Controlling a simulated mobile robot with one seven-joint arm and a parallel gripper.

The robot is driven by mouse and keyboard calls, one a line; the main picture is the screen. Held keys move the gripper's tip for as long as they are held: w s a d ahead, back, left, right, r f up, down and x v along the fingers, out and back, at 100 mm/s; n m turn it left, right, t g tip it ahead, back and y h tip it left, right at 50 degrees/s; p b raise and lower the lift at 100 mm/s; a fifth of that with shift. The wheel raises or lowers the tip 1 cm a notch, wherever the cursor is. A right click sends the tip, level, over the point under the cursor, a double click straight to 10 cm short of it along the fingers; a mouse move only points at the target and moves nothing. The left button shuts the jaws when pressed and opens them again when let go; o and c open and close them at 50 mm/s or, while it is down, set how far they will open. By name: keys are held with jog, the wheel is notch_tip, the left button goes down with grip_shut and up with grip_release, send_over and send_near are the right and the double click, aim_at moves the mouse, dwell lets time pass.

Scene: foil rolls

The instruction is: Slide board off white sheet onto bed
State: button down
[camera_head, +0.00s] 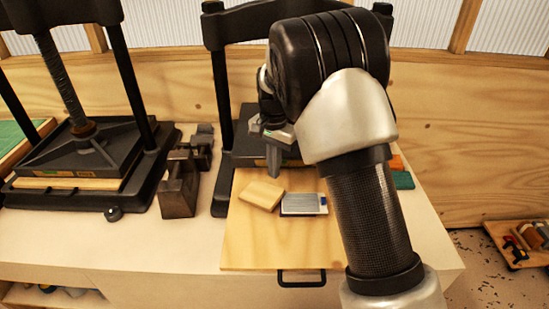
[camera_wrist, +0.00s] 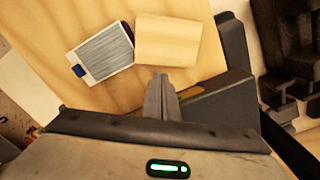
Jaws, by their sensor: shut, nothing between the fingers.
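A small pale wooden block (camera_head: 262,194), which may be the board, lies on a large plywood panel (camera_head: 250,245); it also shows in the wrist view (camera_wrist: 168,42). Close beside it, to the right in the head view, lies a flat white-edged piece with a grey striped face and blue ends (camera_head: 303,204), also in the wrist view (camera_wrist: 103,52). I cannot tell which thing is the white sheet or the bed. My gripper (camera_head: 274,173) is shut and empty, on the press side of the wooden block. Its fingertips (camera_wrist: 160,77) appear close to the block's edge; contact is unclear.
A black press (camera_head: 222,110) stands behind the panel, partly hidden by my arm. Another press (camera_head: 85,150) stands at left, with dark metal blocks (camera_head: 178,185) between them. Green and orange pieces (camera_head: 402,180) lie right of my arm.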

aim_at(266, 190)
jog(key=shift+f, duration=2)
jog(key=shift+s+a, duration=0.55)
jog(key=shift+s, duration=0.25)
jog(key=shift+s+a, duration=0.55)
jog(key=shift+s, duration=0.25)
